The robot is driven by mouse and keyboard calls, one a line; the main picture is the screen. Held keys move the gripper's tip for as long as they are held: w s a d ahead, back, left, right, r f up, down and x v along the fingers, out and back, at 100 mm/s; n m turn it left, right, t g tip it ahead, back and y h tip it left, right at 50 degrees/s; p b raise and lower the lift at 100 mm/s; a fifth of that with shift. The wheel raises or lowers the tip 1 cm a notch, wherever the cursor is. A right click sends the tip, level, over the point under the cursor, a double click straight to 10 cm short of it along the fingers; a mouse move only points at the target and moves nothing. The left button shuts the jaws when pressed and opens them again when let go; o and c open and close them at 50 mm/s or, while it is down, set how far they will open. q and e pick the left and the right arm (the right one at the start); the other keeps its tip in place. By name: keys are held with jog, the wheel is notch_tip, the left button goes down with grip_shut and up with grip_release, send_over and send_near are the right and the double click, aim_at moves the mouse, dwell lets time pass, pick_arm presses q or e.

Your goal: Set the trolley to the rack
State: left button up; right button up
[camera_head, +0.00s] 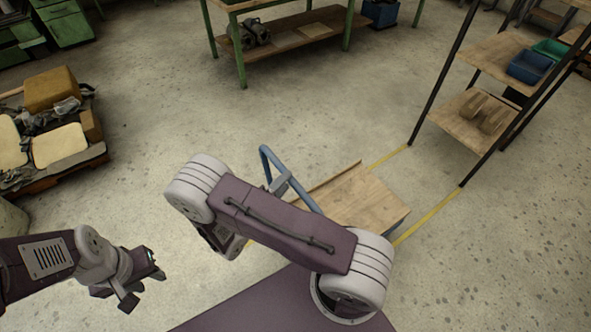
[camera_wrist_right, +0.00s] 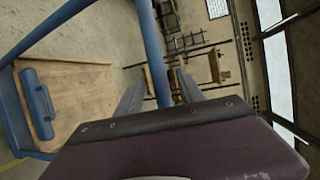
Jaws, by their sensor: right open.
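The rack (camera_head: 462,122), with dark posts and wooden shelves, stands at the upper right, apart from the trolley. In the right wrist view, the two grey fingers of my right gripper (camera_wrist_right: 157,92) are open, with a blue handle tube (camera_wrist_right: 150,40) passing between them; contact cannot be told. In the head view this gripper is mostly hidden. My left gripper (camera_head: 143,288) is open and empty over bare floor.
Yellow floor lines (camera_head: 428,217) run between the trolley and the rack. Blue and green bins (camera_head: 530,66) sit on the rack. A loaded pallet (camera_head: 62,172) stands at left, a green-legged workbench (camera_head: 290,45) at the back. The floor between is clear.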

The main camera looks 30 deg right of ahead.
jog(key=x, duration=0.6)
jog(key=shift+d+f, duration=0.15)
jog(key=shift+d, duration=0.1)
jog(key=shift+w, duration=0.15)
grip_shut()
dwell(0.9)
